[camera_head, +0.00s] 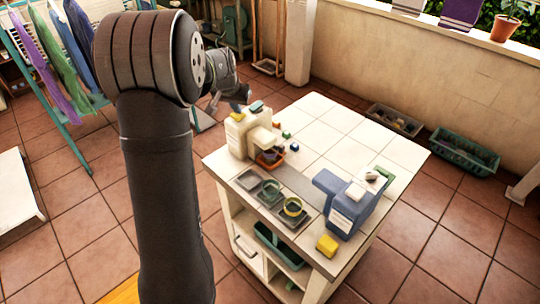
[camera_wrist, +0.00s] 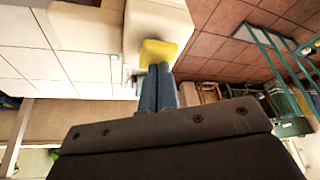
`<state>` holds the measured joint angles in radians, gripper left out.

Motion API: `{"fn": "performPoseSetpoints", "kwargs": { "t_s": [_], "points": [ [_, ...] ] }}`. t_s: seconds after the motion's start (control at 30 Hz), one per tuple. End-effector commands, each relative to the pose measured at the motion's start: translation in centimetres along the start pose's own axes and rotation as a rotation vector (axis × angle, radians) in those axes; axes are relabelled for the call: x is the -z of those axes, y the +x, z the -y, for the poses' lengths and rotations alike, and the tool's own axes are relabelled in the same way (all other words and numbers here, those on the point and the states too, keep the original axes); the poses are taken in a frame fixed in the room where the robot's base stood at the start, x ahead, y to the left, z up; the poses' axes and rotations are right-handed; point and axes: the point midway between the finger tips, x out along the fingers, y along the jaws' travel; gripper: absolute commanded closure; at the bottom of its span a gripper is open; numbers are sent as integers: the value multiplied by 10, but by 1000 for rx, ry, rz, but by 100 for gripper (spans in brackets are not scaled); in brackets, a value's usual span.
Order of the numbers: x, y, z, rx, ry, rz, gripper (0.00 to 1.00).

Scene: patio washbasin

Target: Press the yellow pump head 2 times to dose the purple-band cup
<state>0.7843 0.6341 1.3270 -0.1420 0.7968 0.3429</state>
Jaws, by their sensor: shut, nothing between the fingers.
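The cream dispenser (camera_head: 243,137) stands at the far left corner of the table. Its yellow pump head (camera_head: 237,116) is on top, with a teal head (camera_head: 257,105) beside it. My gripper (camera_head: 243,100) is shut and empty, just above the dispenser top. In the wrist view the closed fingertips (camera_wrist: 158,68) point at the yellow pump head (camera_wrist: 158,51); I cannot tell whether they touch. Two cups, one greenish (camera_head: 270,189) and one with a yellow band (camera_head: 292,206), stand in a grey tray. I cannot make out a purple band on any cup.
An orange tray (camera_head: 270,158) with dark contents sits below the dispenser's spout. A blue dispenser (camera_head: 352,205) and a yellow block (camera_head: 327,245) stand at the right front. Small coloured blocks lie behind the orange tray. The back of the tiled tabletop (camera_head: 325,115) is clear.

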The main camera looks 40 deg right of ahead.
Motion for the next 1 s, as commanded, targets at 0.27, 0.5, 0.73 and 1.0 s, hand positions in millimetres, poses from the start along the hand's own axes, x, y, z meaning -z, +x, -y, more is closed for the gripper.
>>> {"fn": "performPoseSetpoints", "kwargs": {
  "t_s": [0.27,0.5,0.73,1.0],
  "points": [
    [-3,6,0,-1,0,2,100],
    [-3,5,0,-1,0,3,100],
    [3,-7,0,0,-1,2,100],
    [7,-18,0,0,-1,1,100]
  ]
}}
